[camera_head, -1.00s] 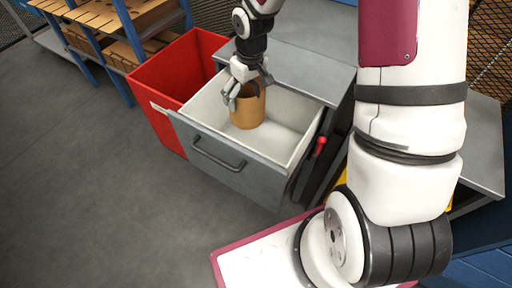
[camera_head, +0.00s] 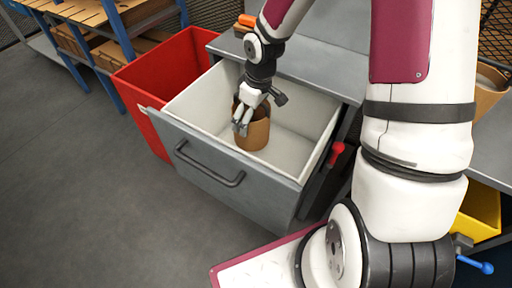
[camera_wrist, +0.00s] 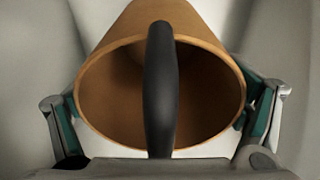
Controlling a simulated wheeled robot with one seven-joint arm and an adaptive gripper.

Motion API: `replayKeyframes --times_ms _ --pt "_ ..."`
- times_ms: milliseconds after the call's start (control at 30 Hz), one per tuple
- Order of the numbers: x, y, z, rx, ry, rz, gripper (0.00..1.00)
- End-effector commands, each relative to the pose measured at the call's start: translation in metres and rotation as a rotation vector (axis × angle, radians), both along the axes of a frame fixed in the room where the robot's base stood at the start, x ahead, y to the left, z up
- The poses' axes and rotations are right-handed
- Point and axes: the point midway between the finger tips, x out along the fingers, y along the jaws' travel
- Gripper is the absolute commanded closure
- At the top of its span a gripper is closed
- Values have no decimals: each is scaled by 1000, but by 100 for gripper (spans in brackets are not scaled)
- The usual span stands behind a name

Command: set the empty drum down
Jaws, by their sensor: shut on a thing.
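The empty drum (camera_head: 257,136) is a brown open-topped cylinder inside the white-lined, grey-fronted open drawer (camera_head: 205,165). My gripper (camera_head: 243,118) is shut on the drum's upper part, coming from above. In the wrist view the drum (camera_wrist: 212,92) shows its hollow inside, with teal-padded fingers on both sides of its rim and a dark bar across its mouth. The drum looks close to upright. I cannot tell whether its base touches the drawer floor, as the contact is not clear.
A red bin (camera_head: 133,88) stands left of the drawer. The grey cabinet top (camera_head: 310,68) lies behind it, with an orange object (camera_head: 246,20) on it. Another brown container (camera_head: 486,95) and a yellow bin (camera_head: 480,212) are at the right. White drawer floor is free around the drum.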

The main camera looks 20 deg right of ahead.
Motion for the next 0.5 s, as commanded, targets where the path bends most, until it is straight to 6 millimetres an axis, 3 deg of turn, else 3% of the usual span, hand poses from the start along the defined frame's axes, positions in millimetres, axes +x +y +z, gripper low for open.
replayKeyframes --times_ms 133,500 --pt "0 1 -30 1 4 1 40" --pt "-1 1 -65 1 3 1 40"
